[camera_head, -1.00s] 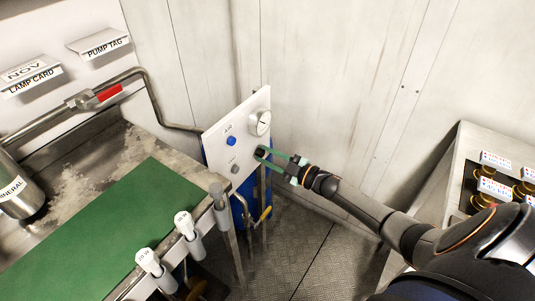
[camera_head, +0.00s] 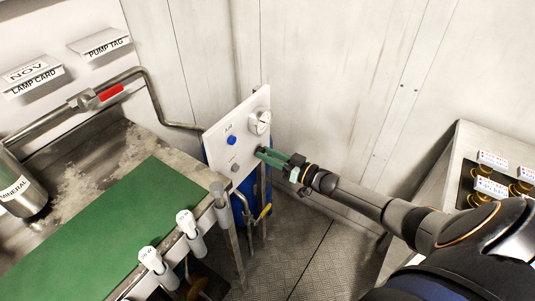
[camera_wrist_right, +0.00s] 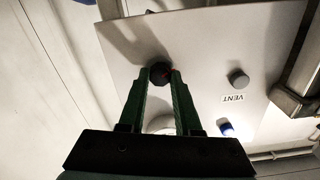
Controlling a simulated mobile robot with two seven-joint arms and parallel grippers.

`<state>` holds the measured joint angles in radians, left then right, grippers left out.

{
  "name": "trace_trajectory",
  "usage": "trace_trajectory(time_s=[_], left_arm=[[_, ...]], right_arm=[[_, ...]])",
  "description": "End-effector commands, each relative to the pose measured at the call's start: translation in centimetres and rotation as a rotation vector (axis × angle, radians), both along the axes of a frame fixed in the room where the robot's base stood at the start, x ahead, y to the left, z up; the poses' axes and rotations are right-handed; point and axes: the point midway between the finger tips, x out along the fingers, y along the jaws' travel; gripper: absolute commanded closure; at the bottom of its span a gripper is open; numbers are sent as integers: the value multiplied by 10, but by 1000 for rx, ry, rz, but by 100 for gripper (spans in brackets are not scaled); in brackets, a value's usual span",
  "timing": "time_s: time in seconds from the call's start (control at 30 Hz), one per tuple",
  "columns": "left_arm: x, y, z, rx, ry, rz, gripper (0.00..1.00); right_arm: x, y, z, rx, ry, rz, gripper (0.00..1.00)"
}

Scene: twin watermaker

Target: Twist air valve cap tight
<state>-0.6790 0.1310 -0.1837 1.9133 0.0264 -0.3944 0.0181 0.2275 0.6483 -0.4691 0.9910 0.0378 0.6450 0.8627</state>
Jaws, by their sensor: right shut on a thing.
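A white panel (camera_head: 215,152) stands upright beyond the bench corner. My right gripper (camera_head: 259,152) reaches its right side, with green fingers shut on a small black cap. In the right wrist view the black cap (camera_wrist_right: 159,73) sits between the fingertips of my gripper (camera_wrist_right: 160,80), against the panel (camera_wrist_right: 200,40), with a little red at its edge. In the head view the gripper mostly hides the cap. Whether the cap is tight cannot be told. My left gripper is not in view.
The panel also carries a blue knob (camera_head: 231,140), a grey vent knob (camera_head: 235,168) and a round gauge (camera_head: 259,122). A bench with a green mat (camera_head: 110,235) is at left. White-topped handles (camera_head: 186,222) line its front edge. A yellow-handled valve (camera_head: 265,211) is below the panel.

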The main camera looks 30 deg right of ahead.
Motion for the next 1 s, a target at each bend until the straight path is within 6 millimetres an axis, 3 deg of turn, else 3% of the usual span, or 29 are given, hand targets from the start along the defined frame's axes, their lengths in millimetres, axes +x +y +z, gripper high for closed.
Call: trace_trajectory(time_s=[0.5, 1.0], left_arm=[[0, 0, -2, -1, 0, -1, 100], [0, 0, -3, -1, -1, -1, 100]], right_arm=[[0, -1, -1, 396, 165, -1, 100], [0, 0, 0, 539, 224, -1, 100]])
